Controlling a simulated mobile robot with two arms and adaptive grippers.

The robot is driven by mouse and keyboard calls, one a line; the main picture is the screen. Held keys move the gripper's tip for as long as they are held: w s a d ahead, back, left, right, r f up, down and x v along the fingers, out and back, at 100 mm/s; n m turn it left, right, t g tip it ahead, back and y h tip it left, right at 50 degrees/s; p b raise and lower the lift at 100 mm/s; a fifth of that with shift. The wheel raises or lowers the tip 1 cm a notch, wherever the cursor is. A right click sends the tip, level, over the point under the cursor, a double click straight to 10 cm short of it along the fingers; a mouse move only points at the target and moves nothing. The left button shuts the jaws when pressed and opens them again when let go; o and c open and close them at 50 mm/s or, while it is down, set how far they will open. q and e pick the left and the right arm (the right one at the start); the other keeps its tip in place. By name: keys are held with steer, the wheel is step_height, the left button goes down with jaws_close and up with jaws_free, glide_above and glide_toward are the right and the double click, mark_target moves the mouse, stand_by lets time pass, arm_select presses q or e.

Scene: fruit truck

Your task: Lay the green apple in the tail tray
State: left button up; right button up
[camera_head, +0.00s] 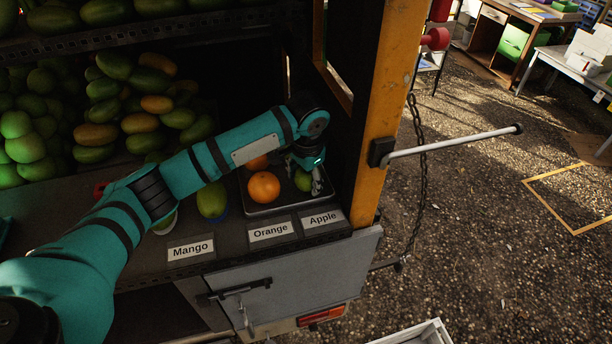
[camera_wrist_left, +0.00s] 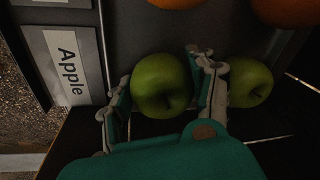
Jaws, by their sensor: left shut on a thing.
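My left gripper (camera_head: 309,179) is over the right side of a dark shallow tray (camera_head: 289,199) on the truck's tail shelf. It is shut on a green apple (camera_head: 302,181). In the left wrist view the held apple (camera_wrist_left: 162,86) sits between the two fingers (camera_wrist_left: 163,98). Whether the held apple touches the tray floor, I cannot tell. My right gripper is not in view.
An orange (camera_head: 263,187) lies in the tray, another (camera_head: 257,162) behind it. Mango (camera_head: 191,249), Orange (camera_head: 270,232) and Apple (camera_head: 322,219) labels line the shelf edge. A yellow post (camera_head: 382,100) stands close right of the gripper. Mangoes (camera_head: 140,100) are piled at left.

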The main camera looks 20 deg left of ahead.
arm_select(q)
steer(key=shift+f, duration=0.4)
stand_by(0.7)
steer(key=o, duration=1.4)
steer(key=shift+c, duration=0.2)
steer(key=shift+r, duration=3.9)
